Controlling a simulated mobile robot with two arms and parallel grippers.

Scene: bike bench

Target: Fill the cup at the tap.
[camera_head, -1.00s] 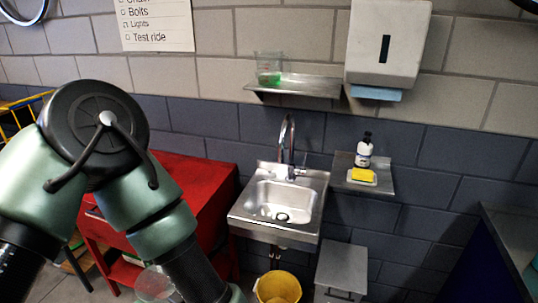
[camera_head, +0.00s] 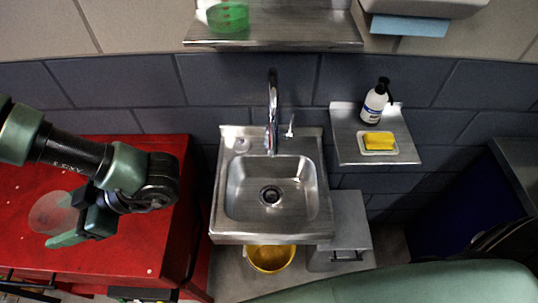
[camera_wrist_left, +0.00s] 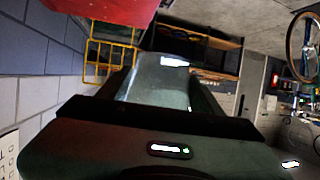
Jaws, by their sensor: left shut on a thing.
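The clear, see-through cup (camera_head: 50,213) is held by my left gripper (camera_head: 72,218) over the red cabinet, left of the sink. The gripper is shut on it. In the left wrist view the cup (camera_wrist_left: 158,82) sits between the fingers (camera_wrist_left: 155,105); I cannot make out any contents. The tap (camera_head: 272,105) is a tall chrome spout at the back of the steel sink (camera_head: 268,195), with a small lever (camera_head: 291,126) to its right. No water stream shows. The sink basin is empty, its drain visible. My right gripper is not in view.
Above the sink, a steel shelf (camera_head: 290,32) holds a green-bottomed container (camera_head: 228,15). At right, a lower shelf (camera_head: 346,145) carries a soap bottle (camera_head: 375,102) and yellow sponge (camera_head: 379,141). A yellow bucket (camera_head: 271,259) and grey bin (camera_head: 350,225) stand below. The red cabinet (camera_head: 150,235) is at left.

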